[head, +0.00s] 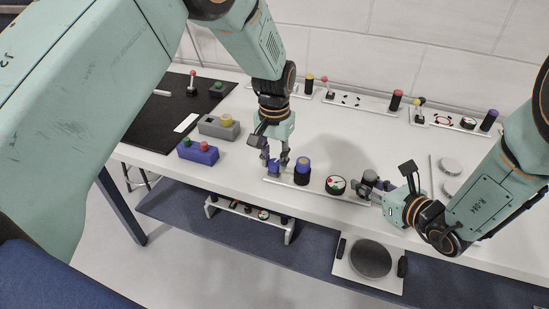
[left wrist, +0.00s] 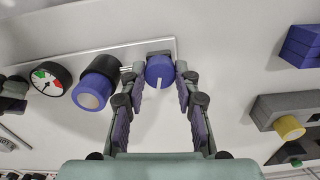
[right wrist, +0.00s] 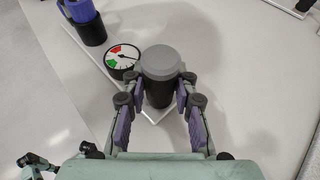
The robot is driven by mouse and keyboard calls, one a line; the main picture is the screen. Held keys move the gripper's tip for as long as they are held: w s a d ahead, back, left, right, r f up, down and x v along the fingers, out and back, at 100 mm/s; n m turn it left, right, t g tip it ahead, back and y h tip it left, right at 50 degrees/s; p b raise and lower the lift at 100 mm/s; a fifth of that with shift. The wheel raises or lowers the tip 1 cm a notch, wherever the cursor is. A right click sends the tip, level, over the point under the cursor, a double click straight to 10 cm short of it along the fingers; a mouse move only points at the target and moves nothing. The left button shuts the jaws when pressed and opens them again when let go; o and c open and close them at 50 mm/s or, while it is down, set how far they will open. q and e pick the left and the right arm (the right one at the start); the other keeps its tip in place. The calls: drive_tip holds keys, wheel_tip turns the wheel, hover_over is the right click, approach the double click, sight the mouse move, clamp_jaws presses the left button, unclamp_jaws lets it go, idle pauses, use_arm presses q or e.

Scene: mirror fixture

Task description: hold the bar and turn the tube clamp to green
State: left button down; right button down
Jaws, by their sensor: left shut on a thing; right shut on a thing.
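A white bar (head: 318,190) lies along the table's front edge. It carries a blue knob (left wrist: 159,72) with a white line, a black-and-blue cylinder (head: 302,172), a round gauge (head: 335,185) with red and green marks, and a black post with a grey cap (right wrist: 160,62). My left gripper (head: 275,164) is shut on the blue knob at the bar's left end. My right gripper (head: 374,188) is shut around the post at the right end. The gauge also shows in the right wrist view (right wrist: 124,60); its needle is too small to read surely.
A blue box (head: 198,152) and a grey box with a yellow button (head: 218,127) stand left of my left gripper. Other fixtures line the table's back. White discs (head: 451,166) lie near my right arm. A lower shelf (head: 170,208) runs below the table.

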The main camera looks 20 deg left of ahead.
sight(274, 162)
idle(0.5)
use_arm(q)
drive_tip(key=c, duration=1)
unclamp_jaws()
wheel_tip(274, 162, up, 12)
drive_tip(key=shift+r, duration=0.1)
